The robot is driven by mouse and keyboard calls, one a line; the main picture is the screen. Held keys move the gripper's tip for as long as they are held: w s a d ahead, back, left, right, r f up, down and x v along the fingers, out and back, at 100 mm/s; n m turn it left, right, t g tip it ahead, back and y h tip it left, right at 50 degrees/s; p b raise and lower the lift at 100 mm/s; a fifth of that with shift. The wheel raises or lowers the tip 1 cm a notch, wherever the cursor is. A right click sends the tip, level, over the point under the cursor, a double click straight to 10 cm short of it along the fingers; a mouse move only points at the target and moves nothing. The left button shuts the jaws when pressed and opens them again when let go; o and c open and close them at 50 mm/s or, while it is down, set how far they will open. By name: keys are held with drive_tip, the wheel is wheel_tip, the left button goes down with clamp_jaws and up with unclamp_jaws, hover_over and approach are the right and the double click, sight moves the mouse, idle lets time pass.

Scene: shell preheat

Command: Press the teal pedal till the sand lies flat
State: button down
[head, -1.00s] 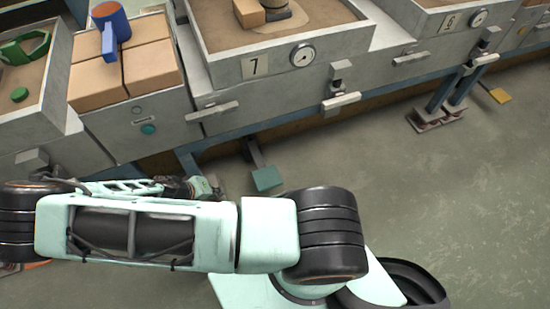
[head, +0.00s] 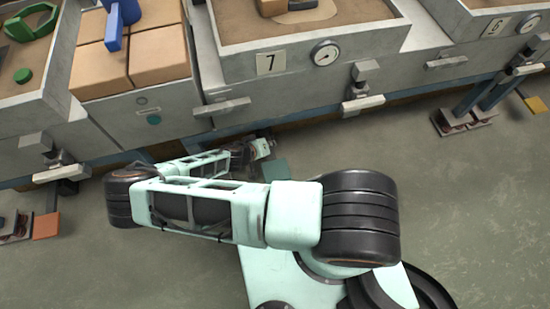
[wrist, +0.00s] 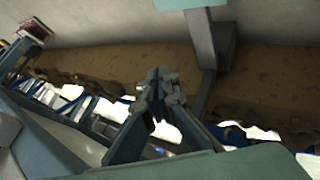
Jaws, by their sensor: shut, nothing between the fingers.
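The teal pedal (head: 276,169) sits low at the foot of the station marked 7, partly hidden behind my arm. In the wrist view its teal pad (wrist: 218,4) shows cut off at the top edge, on a grey lever (wrist: 203,50). My gripper (head: 266,147) is close to the pedal, a little beyond it in the head view. In the wrist view my gripper (wrist: 160,76) is shut and empty, left of the lever and apart from the pad. Sand (head: 232,27) lies in the tray of station 7, with a raised pale patch (head: 298,10) around a block.
Handles (head: 222,107) jut from the station fronts. The floor (head: 450,200) at right is clear.

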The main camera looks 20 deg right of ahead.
sight(271, 161)
drive_tip(key=f+b, duration=0.2)
drive_tip(key=f, duration=0.2)
drive_tip(key=f+b, duration=0.3)
drive_tip(key=f, duration=0.1)
drive_tip(key=shift+s+f, duration=0.2)
drive_tip(key=shift+f, duration=0.2)
idle(1.3)
drive_tip(key=shift+f, duration=0.4)
